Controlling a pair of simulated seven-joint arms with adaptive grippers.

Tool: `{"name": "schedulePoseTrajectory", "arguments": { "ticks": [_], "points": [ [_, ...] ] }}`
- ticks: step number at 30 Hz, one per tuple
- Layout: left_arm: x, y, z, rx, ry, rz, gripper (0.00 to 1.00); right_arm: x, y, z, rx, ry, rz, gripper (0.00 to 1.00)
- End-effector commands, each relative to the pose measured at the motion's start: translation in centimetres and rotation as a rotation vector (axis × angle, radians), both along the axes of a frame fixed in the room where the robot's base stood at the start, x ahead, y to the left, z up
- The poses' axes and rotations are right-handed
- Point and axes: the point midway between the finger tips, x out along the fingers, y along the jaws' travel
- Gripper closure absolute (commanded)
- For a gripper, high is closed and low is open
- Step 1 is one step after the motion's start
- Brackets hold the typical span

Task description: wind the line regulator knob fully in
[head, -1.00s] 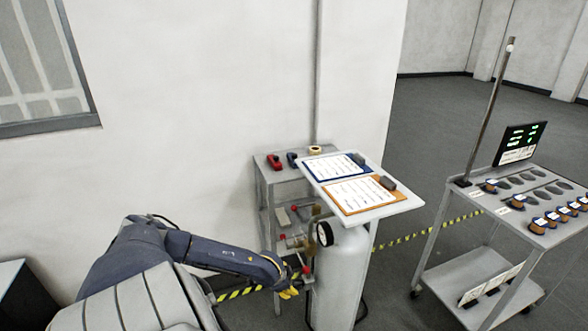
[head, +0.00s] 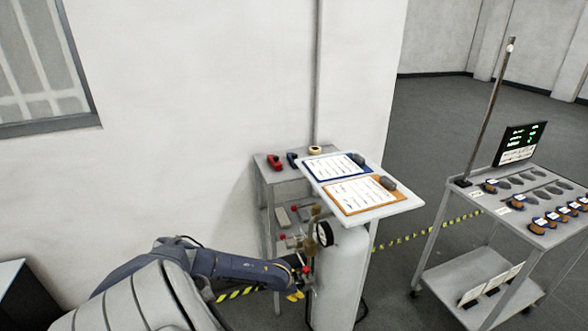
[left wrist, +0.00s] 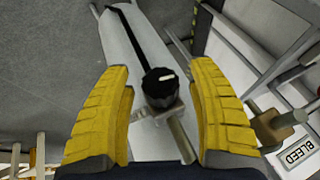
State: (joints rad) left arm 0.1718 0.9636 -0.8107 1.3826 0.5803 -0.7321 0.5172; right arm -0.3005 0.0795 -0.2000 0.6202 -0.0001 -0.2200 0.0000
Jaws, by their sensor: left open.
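A round black knob (left wrist: 160,87) with a white index line shows in the left wrist view, with a metal fitting below it. My left gripper (left wrist: 163,85) is open, with one yellow ribbed finger on each side of the knob and a gap on both sides. I cannot tell the depth between fingertips and knob. In the head view my left gripper (head: 295,296) is low beside the white gas cylinder (head: 342,280), at the valve fittings. A pressure gauge (head: 324,234) sits above it; the knob cannot be made out there. My right gripper is in neither view.
A brown-handled valve (left wrist: 278,125) and a BLEED label (left wrist: 299,152) lie right of the fingers. A tilted board (head: 402,207) with two clipboards stands over the cylinder. A grey rack (head: 263,180) is behind, and a cart (head: 446,205) stands right across open floor.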

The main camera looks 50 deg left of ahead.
Motion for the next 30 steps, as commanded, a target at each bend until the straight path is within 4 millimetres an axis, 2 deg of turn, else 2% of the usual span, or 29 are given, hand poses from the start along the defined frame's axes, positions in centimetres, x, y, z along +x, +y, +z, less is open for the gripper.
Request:
{"name": "schedulePoseTrajectory", "arguments": {
  "ticks": [8,21,30],
  "points": [
    [0.0,0.0,-0.01,0.0,0.0,0.0,0.41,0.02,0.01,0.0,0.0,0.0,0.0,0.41],
    [-0.01,0.02,0.0,0.0,0.0,0.0,0.92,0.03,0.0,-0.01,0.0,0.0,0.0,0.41],
    [-0.04,-0.04,-0.07,0.01,-0.003,-0.001,0.94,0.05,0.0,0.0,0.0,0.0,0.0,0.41]
  ]
}}
